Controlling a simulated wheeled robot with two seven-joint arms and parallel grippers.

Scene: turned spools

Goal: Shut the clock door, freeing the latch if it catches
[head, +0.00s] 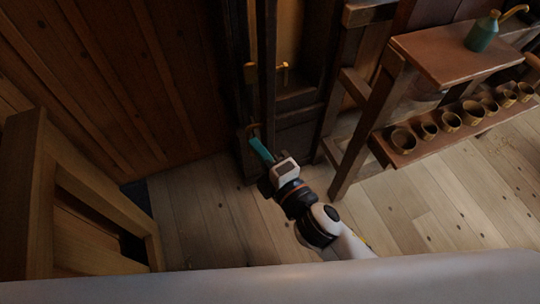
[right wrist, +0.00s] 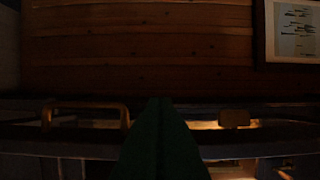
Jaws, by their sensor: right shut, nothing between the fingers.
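The clock (head: 295,105) is a tall dark wooden case at the upper middle of the head view. Its narrow dark door (head: 267,70) seems to stand out from the case, showing a lighter interior on its right; how far it is open is hard to tell. Brass fittings sit on both sides of the door, and a brass handle (head: 253,128) is lower down. In the right wrist view a brass loop handle (right wrist: 86,106) is at left and a brass piece, perhaps the latch (right wrist: 233,118), at right. My right gripper (head: 261,150) is shut and empty, its teal fingers just below the handle; contact is unclear. My left gripper is out of view.
A wooden bench (head: 445,55) with a green oil can (head: 482,32) stands at right. Its lower shelf (head: 455,128) holds several brown cups. A wooden frame (head: 40,200) stands at left. Plank floor (head: 215,215) is clear between. A framed picture (right wrist: 295,30) hangs on the wall.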

